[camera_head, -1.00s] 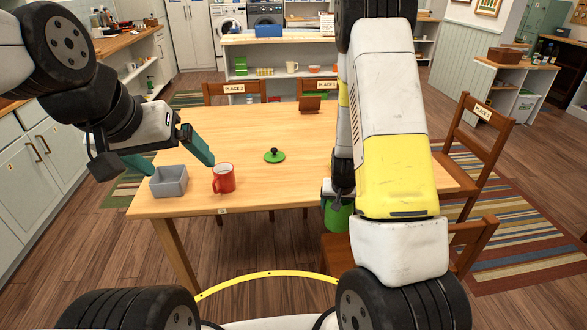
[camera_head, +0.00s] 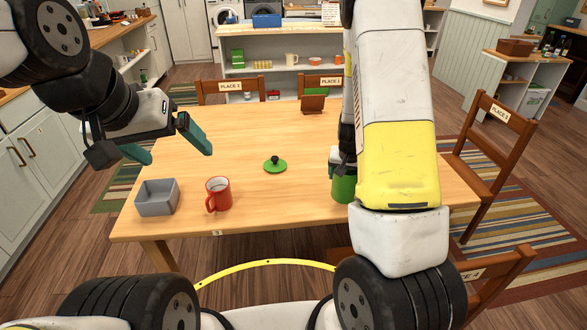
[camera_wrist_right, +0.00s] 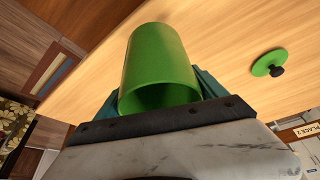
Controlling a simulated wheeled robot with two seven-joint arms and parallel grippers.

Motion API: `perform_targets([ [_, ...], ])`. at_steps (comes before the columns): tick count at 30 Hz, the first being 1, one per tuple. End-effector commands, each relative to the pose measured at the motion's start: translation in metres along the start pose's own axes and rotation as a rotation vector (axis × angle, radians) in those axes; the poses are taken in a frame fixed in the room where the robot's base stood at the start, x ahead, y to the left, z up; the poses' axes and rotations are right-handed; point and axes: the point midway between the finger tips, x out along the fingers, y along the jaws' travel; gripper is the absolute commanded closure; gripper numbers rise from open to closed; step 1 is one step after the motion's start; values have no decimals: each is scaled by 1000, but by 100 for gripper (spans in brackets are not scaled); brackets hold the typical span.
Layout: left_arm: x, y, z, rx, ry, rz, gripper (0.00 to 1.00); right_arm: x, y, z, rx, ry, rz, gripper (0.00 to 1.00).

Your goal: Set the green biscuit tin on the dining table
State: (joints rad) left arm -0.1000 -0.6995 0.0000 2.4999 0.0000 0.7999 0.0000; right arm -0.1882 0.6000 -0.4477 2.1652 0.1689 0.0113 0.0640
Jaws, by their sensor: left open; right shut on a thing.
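The green biscuit tin (camera_head: 344,188) is at the right part of the dining table (camera_head: 240,130), partly hidden by my right arm. In the right wrist view the open tin (camera_wrist_right: 160,65) sits between the teal fingers of my right gripper (camera_wrist_right: 160,92), which is shut on it. I cannot tell whether its base touches the table. A green lid (camera_head: 275,166) with a dark knob lies flat on the table, left of the tin; it also shows in the right wrist view (camera_wrist_right: 268,64). My left gripper (camera_head: 168,146) is open and empty above the table's left side.
A red mug (camera_head: 218,194) and a grey box (camera_head: 157,198) stand at the table's near left. A brown stand (camera_head: 313,104) is at the far edge. Chairs surround the table, one at the right (camera_head: 487,140). The table's middle is mostly clear.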

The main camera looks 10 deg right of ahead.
Motion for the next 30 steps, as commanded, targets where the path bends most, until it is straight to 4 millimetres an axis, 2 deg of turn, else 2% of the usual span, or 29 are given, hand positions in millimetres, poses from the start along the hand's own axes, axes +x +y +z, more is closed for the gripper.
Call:
perform_targets([
  [12, 0, 0, 0, 0, 0, 0, 7, 15, -104, -11, -10, 2, -2, 92],
  [15, 0, 0, 0, 0, 0, 0, 7, 18, -123, -13, -8, 2, -1, 92],
  [26, 0, 0, 0, 0, 0, 0, 7, 23, -155, -17, -5, 3, -1, 92],
  [30, 0, 0, 0, 0, 0, 0, 7, 46, -152, -7, -2, -2, 2, 92],
])
